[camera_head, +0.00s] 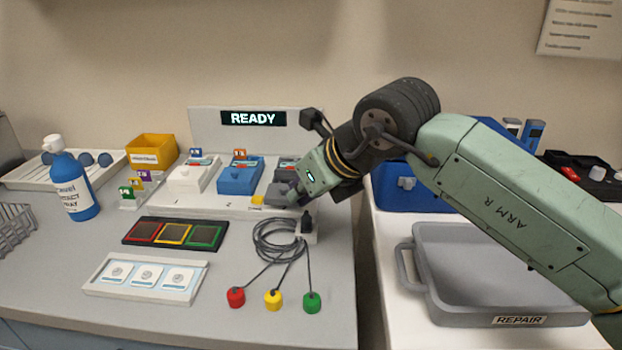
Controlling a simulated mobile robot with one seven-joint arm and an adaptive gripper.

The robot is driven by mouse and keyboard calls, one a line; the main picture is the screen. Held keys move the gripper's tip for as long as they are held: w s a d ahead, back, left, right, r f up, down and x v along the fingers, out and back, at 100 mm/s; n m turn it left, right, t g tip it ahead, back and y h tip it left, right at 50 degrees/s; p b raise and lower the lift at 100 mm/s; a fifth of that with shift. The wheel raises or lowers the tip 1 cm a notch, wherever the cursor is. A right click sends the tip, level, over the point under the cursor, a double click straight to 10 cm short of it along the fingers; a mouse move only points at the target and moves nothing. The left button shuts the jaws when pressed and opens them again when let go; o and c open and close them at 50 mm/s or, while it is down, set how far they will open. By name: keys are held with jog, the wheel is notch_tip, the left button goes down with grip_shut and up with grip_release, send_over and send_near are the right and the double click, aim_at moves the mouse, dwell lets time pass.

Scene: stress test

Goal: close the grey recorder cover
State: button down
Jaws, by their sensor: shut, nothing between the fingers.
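The grey recorder (278,191) stands at the right end of a row of three, on the pale stand below the READY display. My gripper (295,198) is at its right front side, pointing down and left, and is shut with nothing held. The gripper body hides much of the recorder's right part. I cannot tell whether its cover is open or whether the fingertips touch it. The white recorder (189,180) and the blue recorder (238,179) stand to its left.
Red, yellow and green knobs (272,299) lie nearer. A blue box (400,190) and a grey REPAIR tray (490,270) are on the right.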

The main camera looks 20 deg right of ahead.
aim_at(291, 176)
jog(key=shift+w+a+f, duration=0.15)
jog(key=shift+w+f, duration=0.15)
jog(key=shift+f, duration=0.1)
jog(key=shift+w, duration=0.1)
jog(key=w, duration=0.1)
jog(key=w+d+b, duration=0.1)
jog(key=w, duration=0.1)
jog(key=w+d+b, duration=0.1)
jog(key=w, duration=0.1)
jog(key=shift+w+d, duration=0.1)
jog(key=shift+r, duration=0.1)
